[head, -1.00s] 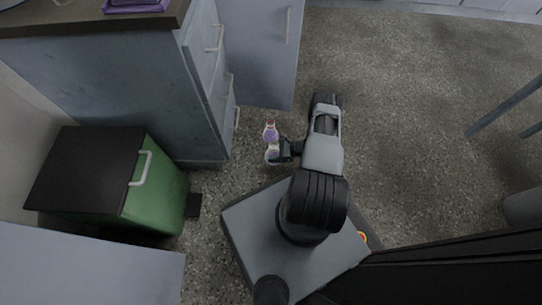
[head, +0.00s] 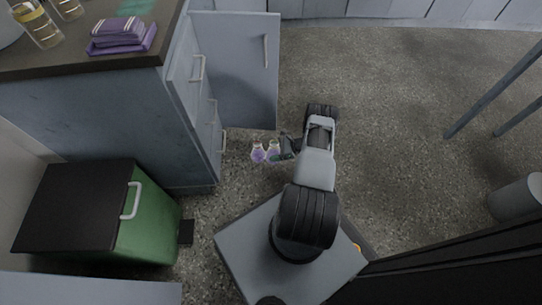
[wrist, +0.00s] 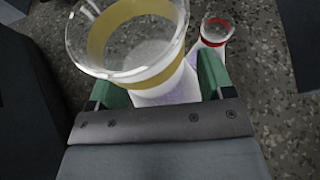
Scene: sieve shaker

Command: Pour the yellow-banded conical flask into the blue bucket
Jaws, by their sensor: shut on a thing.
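My gripper (wrist: 160,90) is shut on the yellow-banded conical flask (wrist: 135,50), its wide clear mouth towards the wrist camera and a pale violet body below. A smaller-looking red-banded flask (wrist: 215,35) shows just beyond the right finger; what supports it is not clear. In the head view my gripper (head: 284,151) is beside two small flasks with violet contents, the nearer one (head: 273,151) at the jaws and the other (head: 258,153) to its left. I cannot read their bands there. I cannot make out a blue bucket in either view.
A green bin (head: 150,220) is at lower left. The floor right of my arm is clear up to a table leg.

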